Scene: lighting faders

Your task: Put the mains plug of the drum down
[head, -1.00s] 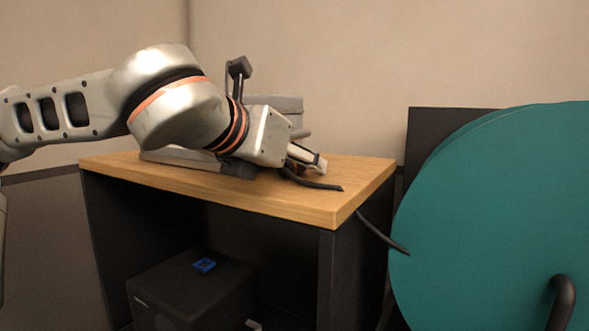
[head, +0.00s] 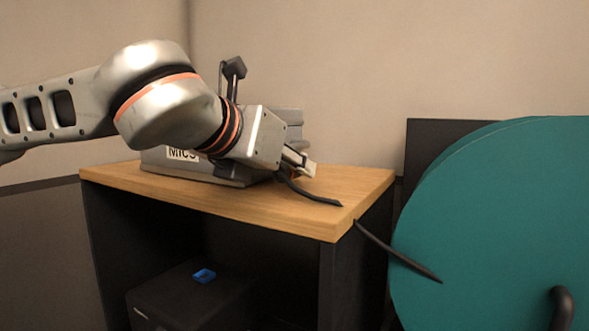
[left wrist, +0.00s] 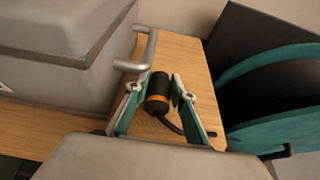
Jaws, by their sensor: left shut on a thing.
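The mains plug (left wrist: 158,86) is black with an orange band; it sits between my left gripper's fingers in the left wrist view. My left gripper (left wrist: 163,80) is shut on it, above the wooden top. In the head view my left gripper (head: 303,164) is over the right part of the cabinet top, and the plug is mostly hidden. The plug's black cable (head: 318,198) trails towards the top's right edge. The teal cable drum (head: 490,210) stands right of the cabinet. My right gripper is not in view.
A grey case (head: 215,172) labelled MICS lies on the wooden cabinet top (head: 345,190), behind and left of my gripper. Its metal handle (left wrist: 140,52) is close to the fingers. A black box (head: 180,300) with a blue item (head: 204,275) stands inside the cabinet. The top's right end is largely clear.

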